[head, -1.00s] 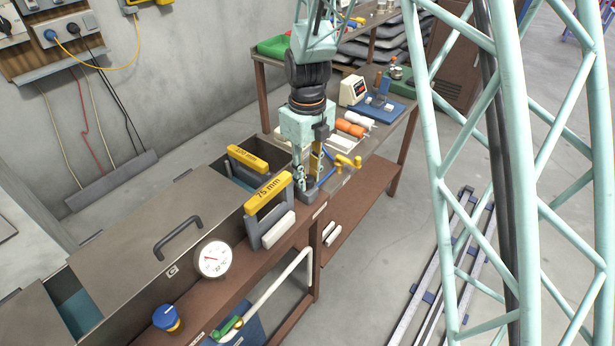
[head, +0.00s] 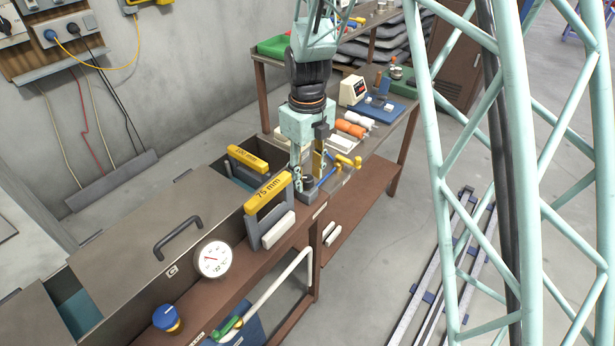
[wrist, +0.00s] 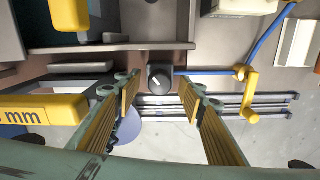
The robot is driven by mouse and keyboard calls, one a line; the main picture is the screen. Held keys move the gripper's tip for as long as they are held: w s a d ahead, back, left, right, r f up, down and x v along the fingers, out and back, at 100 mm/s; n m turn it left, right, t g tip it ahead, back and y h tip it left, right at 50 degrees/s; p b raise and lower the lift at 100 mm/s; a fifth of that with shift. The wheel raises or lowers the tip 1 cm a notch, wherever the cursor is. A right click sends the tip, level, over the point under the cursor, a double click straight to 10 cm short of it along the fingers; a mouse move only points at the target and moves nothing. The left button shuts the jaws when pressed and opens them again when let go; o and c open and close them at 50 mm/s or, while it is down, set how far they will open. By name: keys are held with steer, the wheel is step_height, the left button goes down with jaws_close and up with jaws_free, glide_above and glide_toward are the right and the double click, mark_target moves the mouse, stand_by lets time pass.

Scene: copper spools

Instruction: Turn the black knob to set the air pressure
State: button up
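The black knob (wrist: 160,78) shows in the wrist view as a dark round cap, with a blue hose running from it to the right. My gripper (wrist: 160,92) is open. Its yellow-padded fingers stand apart to the left and right of the knob, with a visible gap on each side. In the head view my gripper (head: 306,172) points down over the knob (head: 308,183), which sits on a small grey block at the bench end. I cannot tell exactly how far the fingertips reach down beside the knob.
A yellow-handled 75 mm block (head: 267,192) stands close left of my gripper. A round white gauge (head: 213,259) and a blue-topped knob (head: 166,318) are at the front left. Orange and white rolls (head: 350,128) lie behind.

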mark_target(308, 178)
step_height(308, 178, up, 12)
steer(key=shift+f, duration=0.15)
stand_by(0.6)
stand_by(0.5)
steer(key=s+d+r+n+t, duration=0.1)
steer(key=s+d+r+n, duration=0.5)
steer(key=s+r, duration=0.25)
steer(key=s+d+r+n+t, duration=0.1)
steer(key=s+d+r+n, duration=0.55)
steer(key=s+r, duration=0.2)
steer(key=s+d+r+n+t, duration=0.1)
steer(key=s+d+n, duration=0.2)
steer(key=s+n, duration=0.4)
steer(key=s+d+r+n+t, duration=0.1)
steer(key=s+d+r+n, duration=0.1)
steer(key=s+n, duration=0.6)
steer(key=s+d, duration=0.1)
steer(key=s, duration=0.6)
steer(key=shift+s+d+r, duration=0.25)
steer(key=shift+s+d, duration=0.05)
steer(key=shift+d, duration=0.1)
